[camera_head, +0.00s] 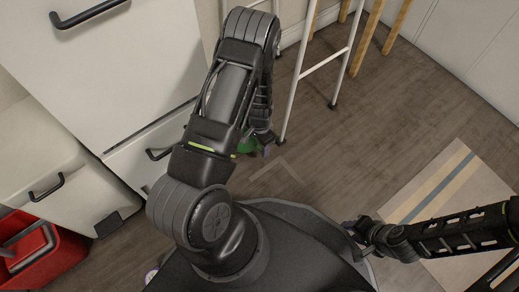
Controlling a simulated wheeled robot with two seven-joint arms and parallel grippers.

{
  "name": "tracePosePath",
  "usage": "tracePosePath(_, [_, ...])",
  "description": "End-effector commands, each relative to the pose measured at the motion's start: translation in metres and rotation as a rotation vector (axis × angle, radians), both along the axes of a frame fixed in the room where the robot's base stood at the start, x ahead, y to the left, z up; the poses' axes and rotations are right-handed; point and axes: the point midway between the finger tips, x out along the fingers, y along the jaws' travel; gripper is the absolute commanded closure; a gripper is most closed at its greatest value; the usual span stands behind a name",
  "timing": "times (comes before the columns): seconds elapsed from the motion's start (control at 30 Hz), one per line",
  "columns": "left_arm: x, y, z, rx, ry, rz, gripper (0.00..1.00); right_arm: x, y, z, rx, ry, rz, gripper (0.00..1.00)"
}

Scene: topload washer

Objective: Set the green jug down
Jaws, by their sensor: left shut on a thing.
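The green jug (246,146) is mostly hidden behind my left arm. Only a small green patch of it shows beside the gripper, low near the floor. My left gripper (265,143) is shut on the jug. I cannot tell whether the jug touches the floor or hangs just above it. My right gripper (354,229) is at the lower right, by the edge of my base and apart from the jug. Its fingers are too small and dark to tell whether they are open.
A pale corner mark (279,174) lies on the wooden floor near the jug. White drawers (115,75) stand at the left, with a red bin (45,262) below. A white-legged stand (292,92) is behind the gripper. A striped mat (455,190) lies right; the middle floor is clear.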

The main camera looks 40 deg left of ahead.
Motion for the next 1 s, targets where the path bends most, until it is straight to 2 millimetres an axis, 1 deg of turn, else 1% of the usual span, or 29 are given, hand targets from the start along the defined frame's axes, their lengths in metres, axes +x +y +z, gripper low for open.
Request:
tracePosePath(0.03, [-0.001, 0.000, -0.010, -0.001, 0.001, 0.000, 1.00, 0.000, 0.000, -0.006, 0.001, 0.000, -0.001, 0.64])
tracePosePath(0.1, [0.000, 0.000, -0.021, 0.000, 0.001, -0.001, 1.00, 0.001, 0.000, -0.012, 0.001, -0.001, -0.001, 0.64])
tracePosePath(0.2, [-0.001, 0.000, -0.033, -0.001, 0.001, 0.000, 1.00, 0.002, -0.001, -0.017, 0.003, 0.000, -0.002, 0.64])
tracePosePath(0.57, [0.000, 0.000, -0.035, 0.000, 0.000, 0.000, 1.00, 0.003, -0.001, -0.017, 0.003, -0.001, -0.002, 0.64])
tracePosePath(0.6, [0.000, 0.000, -0.036, 0.000, 0.000, 0.000, 0.46, 0.003, -0.001, -0.017, 0.003, -0.001, -0.002, 0.64])
tracePosePath(0.87, [0.000, 0.000, -0.035, 0.000, 0.000, 0.000, 0.25, 0.003, -0.001, -0.016, 0.003, -0.001, -0.002, 0.64])
tracePosePath(1.0, [0.000, 0.000, -0.035, 0.000, 0.001, 0.000, 0.24, 0.003, -0.001, -0.016, 0.003, -0.001, -0.002, 0.64])
